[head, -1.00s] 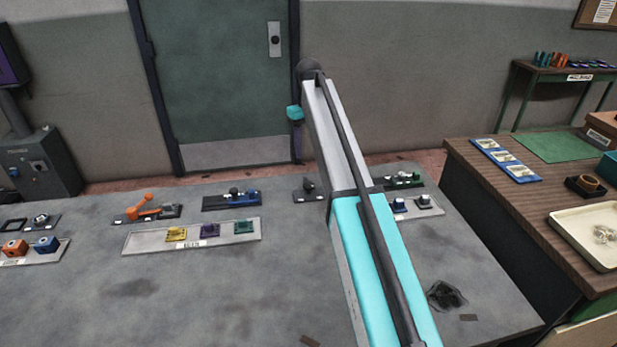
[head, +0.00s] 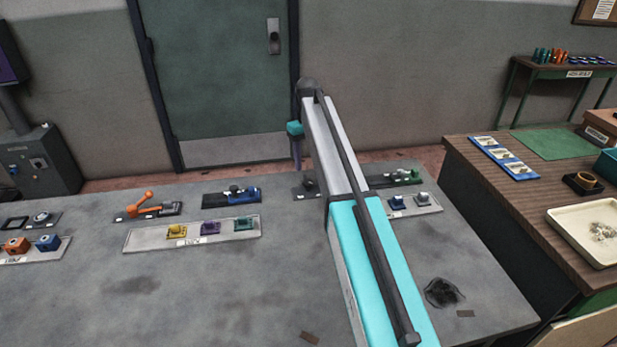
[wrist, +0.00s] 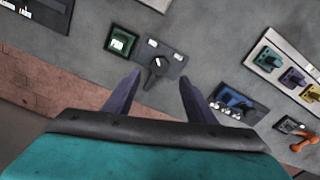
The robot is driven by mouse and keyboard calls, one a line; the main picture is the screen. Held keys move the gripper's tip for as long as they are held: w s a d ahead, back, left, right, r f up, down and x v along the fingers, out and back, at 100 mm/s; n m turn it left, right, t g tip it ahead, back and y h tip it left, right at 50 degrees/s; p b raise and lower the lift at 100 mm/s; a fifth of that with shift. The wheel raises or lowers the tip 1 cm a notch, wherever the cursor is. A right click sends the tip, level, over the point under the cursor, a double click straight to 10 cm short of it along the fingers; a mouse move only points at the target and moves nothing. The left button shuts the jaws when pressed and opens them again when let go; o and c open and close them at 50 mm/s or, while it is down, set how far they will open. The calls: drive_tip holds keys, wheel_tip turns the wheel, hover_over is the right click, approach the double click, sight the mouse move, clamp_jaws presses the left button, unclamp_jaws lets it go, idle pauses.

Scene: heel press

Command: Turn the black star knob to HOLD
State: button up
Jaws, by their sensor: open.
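The black star knob (wrist: 157,69) sits on a dark grey plate in the wrist view, with a white mark on top and one arm pointing down and left. Two small white labels lie on the plate on its far side; their words are too small to read. My gripper (wrist: 160,77) is open, its two purple fingers spread to the left and right of the knob, apart from it. In the head view my gripper (head: 297,155) hangs at the arm's end above the far side of the table, and the knob (head: 309,187) is partly hidden by my arm.
A green block (wrist: 121,41) stands close beside the knob's plate in the wrist view. A blue-and-black fixture (wrist: 236,104) lies to the right. The grey table (head: 230,290) is mostly clear in front. An orange-handled fixture (head: 142,206) stands to the left.

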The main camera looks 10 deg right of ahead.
sight(308, 182)
drive_tip(key=shift+f+p, duration=0.6)
drive_tip(key=shift+f, duration=3.4)
drive_tip(key=shift+c, duration=0.5)
clamp_jaws()
